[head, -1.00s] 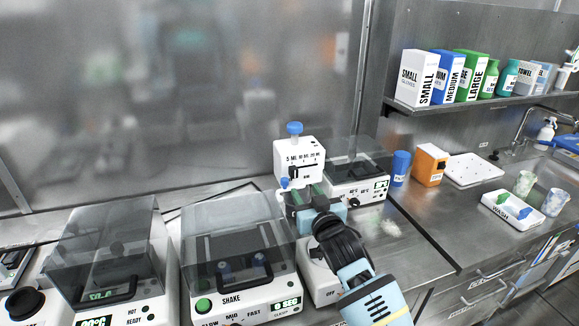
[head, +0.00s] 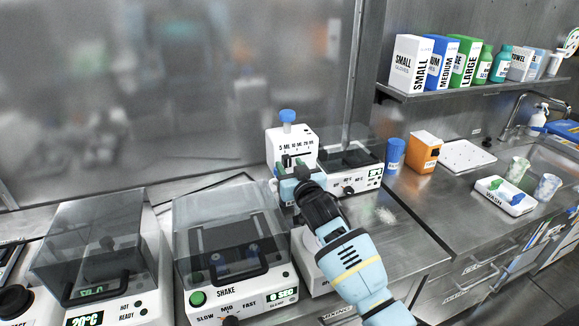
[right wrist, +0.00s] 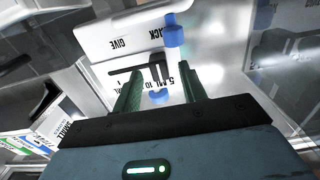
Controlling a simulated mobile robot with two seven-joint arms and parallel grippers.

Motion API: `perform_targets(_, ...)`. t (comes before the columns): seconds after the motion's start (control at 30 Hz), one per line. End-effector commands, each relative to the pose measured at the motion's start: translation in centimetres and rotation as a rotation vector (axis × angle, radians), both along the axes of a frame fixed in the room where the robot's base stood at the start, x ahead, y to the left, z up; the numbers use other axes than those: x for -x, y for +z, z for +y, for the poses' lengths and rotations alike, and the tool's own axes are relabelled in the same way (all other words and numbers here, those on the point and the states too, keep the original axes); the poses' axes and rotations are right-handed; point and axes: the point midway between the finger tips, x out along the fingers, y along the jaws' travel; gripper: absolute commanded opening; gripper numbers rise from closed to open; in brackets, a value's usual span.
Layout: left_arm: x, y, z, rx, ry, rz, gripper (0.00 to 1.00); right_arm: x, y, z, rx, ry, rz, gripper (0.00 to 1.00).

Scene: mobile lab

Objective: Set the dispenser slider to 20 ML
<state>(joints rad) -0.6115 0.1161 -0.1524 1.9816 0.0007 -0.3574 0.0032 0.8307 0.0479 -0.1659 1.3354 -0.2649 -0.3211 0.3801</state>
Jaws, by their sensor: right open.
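The dispenser (head: 308,146) is a white box with a blue knob on top, standing on the bench in the middle of the head view. Its front carries 5 ML, 10 ML and 20 ML marks. The black slider (head: 286,160) is at the left end of the scale, by the 5 ML mark. My right gripper (head: 291,178) is in front of the dispenser's lower front. In the right wrist view, its two green fingers (right wrist: 161,88) are open, and the black slider piece (right wrist: 156,68) shows between them. I cannot tell whether they touch it. My left gripper is not in view.
A shaker (head: 235,255) with a clear lid stands left of my right arm. A heater (head: 357,172) stands close right of the dispenser. A blue bottle (head: 395,155) and an orange box (head: 424,152) are further right.

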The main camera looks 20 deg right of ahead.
Motion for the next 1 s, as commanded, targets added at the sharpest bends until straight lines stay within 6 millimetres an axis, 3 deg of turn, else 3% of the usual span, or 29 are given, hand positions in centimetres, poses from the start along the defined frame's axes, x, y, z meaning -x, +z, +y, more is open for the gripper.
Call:
perform_targets(0.43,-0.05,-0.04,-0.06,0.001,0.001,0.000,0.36,-0.79,0.06,0.03,0.001,0.000,-0.001,0.42)
perform_targets(0.77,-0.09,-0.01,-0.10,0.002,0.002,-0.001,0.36,-0.77,0.05,0.02,0.001,0.000,-0.001,0.00)
perform_targets(1.0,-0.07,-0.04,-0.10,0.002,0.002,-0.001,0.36,-0.81,0.01,0.02,0.001,0.000,0.000,0.00)
